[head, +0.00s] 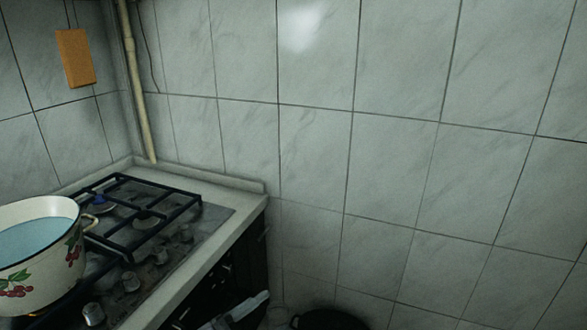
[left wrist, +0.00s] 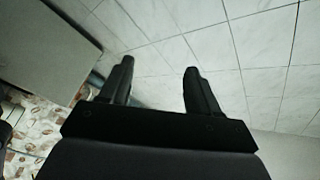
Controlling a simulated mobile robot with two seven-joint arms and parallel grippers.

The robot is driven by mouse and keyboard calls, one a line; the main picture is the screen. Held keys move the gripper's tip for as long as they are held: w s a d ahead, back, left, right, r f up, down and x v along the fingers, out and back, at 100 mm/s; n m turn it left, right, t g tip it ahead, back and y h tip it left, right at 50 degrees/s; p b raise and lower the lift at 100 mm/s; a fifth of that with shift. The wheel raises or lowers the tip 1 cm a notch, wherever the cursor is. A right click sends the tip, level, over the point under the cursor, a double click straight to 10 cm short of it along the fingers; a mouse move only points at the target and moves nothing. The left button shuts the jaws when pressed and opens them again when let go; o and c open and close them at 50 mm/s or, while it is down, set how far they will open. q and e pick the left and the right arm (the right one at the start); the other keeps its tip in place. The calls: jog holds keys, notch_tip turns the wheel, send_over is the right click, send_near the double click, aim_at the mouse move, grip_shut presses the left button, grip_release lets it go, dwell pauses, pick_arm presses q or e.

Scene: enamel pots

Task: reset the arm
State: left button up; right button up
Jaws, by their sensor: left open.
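My left gripper (left wrist: 159,67) shows in the left wrist view with its two dark fingers apart and nothing between them. Tiled wall lies beyond the fingers. In the head view I cannot clearly make out its fingers. A cream enamel pot (head: 62,262) with a cherry pattern and a blue inside stands on the stove at the left edge of the head view, partly cut off. The left gripper is not touching anything that I can see. My right gripper is not in view.
The gas stove (head: 185,232) has black grates and several knobs, set in a pale counter (head: 238,184) in the corner. A light bar (head: 246,307) and a dark round thing (head: 330,320) sit low. An orange board (head: 75,58) hangs on the wall. The patterned floor (left wrist: 62,117) shows.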

pick_arm(q)
jog(key=s+a+f+n+g+y, duration=0.1)
jog(key=s+a+f+n+y, duration=1.2)
jog(key=f, duration=0.6)
jog(key=s+a+n, duration=0.2)
jog(key=s+n, duration=0.1)
jog(key=n, duration=0.1)
jog(key=shift+a+g+y, duration=0.2)
jog(key=shift+g+y, duration=0.1)
jog(key=shift+y, duration=0.1)
grip_shut()
jog(key=shift+s, duration=0.1)
